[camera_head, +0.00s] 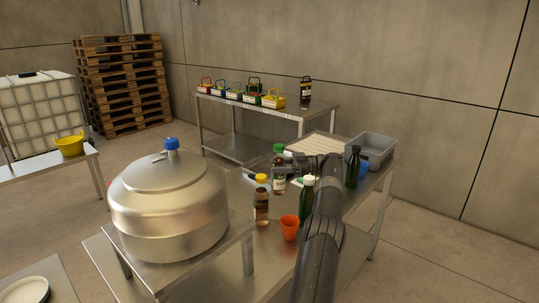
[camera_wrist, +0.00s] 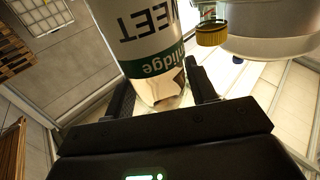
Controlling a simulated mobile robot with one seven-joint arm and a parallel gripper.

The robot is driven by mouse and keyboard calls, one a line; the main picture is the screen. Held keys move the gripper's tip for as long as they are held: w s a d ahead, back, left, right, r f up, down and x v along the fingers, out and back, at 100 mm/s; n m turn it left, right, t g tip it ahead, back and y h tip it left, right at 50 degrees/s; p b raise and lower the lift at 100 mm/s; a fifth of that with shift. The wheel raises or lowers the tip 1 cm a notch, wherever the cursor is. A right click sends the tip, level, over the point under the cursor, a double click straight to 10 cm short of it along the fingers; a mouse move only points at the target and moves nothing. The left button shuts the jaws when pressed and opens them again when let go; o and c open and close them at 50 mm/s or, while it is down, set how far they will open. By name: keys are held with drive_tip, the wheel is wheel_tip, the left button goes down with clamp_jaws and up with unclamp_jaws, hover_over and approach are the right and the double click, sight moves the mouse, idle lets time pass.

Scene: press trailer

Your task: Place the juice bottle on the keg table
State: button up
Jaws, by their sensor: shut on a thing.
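The juice bottle (camera_head: 279,184) has a green cap and a white and green label. It stands roughly upright in my gripper (camera_head: 286,166), above or at the steel work table. In the wrist view the bottle (camera_wrist: 155,45) fills the space between the two fingers of my gripper (camera_wrist: 160,92), which is shut on it. The large metal keg (camera_head: 168,205) sits on the keg table (camera_head: 238,238), left of the bottle. The keg also shows at the top right of the wrist view (camera_wrist: 270,25). I cannot tell whether the bottle's base touches anything.
A yellow-capped bottle (camera_head: 261,205) stands between my gripper and the keg. An orange cup (camera_head: 289,228), a white-capped green bottle (camera_head: 306,200), a dark bottle (camera_head: 352,167) and a grey bin (camera_head: 371,148) crowd the work table. The keg table's front right corner is bare.

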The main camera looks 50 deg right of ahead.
sight(279, 185)
drive_tip(key=shift+s+f, duration=0.1)
drive_tip(key=shift+f, duration=3.3)
drive_tip(key=shift+f, duration=0.65)
drive_tip(key=o, duration=1.7)
drive_tip(key=shift+f, duration=0.1)
drive_tip(key=shift+c, duration=0.2)
drive_tip(key=r, duration=0.9)
drive_tip(key=shift+w+a+r, duration=0.15)
drive_tip(key=shift+w+a, duration=0.05)
drive_tip(key=shift+w, duration=0.1)
drive_tip(key=w+a+r, duration=0.5)
drive_tip(key=a+r, duration=0.1)
drive_tip(key=r, duration=0.3)
drive_tip(key=w+a+r, duration=0.5)
drive_tip(key=r, duration=0.5)
drive_tip(key=shift+a+m+t+h, duration=0.3)
drive_tip(key=shift+a+h, duration=0.1)
